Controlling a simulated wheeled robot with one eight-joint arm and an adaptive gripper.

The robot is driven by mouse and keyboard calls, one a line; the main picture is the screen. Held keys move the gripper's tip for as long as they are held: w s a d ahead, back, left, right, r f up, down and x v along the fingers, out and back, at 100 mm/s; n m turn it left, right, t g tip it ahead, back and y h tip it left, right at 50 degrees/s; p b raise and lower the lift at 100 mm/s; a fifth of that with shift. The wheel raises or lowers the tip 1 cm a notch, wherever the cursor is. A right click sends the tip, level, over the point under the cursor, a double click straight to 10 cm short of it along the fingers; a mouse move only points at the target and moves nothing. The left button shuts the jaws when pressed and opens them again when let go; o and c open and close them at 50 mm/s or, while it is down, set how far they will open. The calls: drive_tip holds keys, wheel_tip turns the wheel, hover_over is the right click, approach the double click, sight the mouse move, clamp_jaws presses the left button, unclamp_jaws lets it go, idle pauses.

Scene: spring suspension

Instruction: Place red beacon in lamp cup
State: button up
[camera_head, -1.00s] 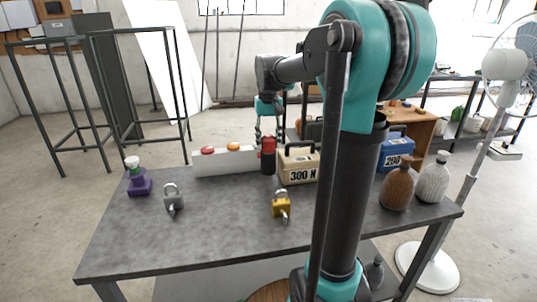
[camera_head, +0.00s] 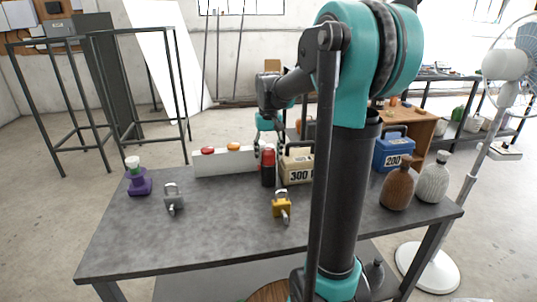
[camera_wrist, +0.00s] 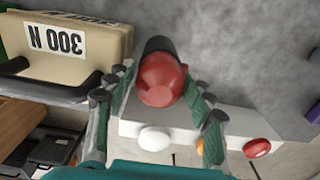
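The red beacon (camera_head: 268,169) is a dark upright cylinder with a red top, standing on the table between the white box and the 300 N case. In the wrist view its red domed top (camera_wrist: 161,79) lies between the two fingers. My gripper (camera_head: 263,146) is open around the top, with a visible gap at the right finger; contact at the left finger is unclear. The white box (camera_head: 226,163) carries a red dome and an orange dome; the wrist view also shows a white dome (camera_wrist: 153,139). I cannot tell which thing is the lamp cup.
The 300 N case (camera_head: 296,167) is close right of the beacon. A grey padlock (camera_head: 174,203), a yellow padlock (camera_head: 282,209) and a purple-based object (camera_head: 139,184) stand on the table (camera_head: 220,235). Two bottles and a blue 200 case are at the right. The front table area is clear.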

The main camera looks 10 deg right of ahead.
sight(269, 166)
drive_tip(key=shift+o, duration=0.4)
wheel_tip(269, 166, up, 12)
drive_tip(key=shift+f, duration=0.25)
drive_tip(key=shift+o, duration=0.9)
drive_tip(key=shift+r, duration=0.25)
drive_tip(key=shift+o, duration=0.3)
drive_tip(key=shift+r+n, duration=0.2)
drive_tip(key=shift+n, duration=0.5)
wheel_tip(269, 166, down, 17)
drive_tip(key=n, duration=1.3)
drive_tip(key=shift+d+f, duration=0.1)
drive_tip(key=shift+f, duration=0.1)
drive_tip(key=shift+c, duration=0.3)
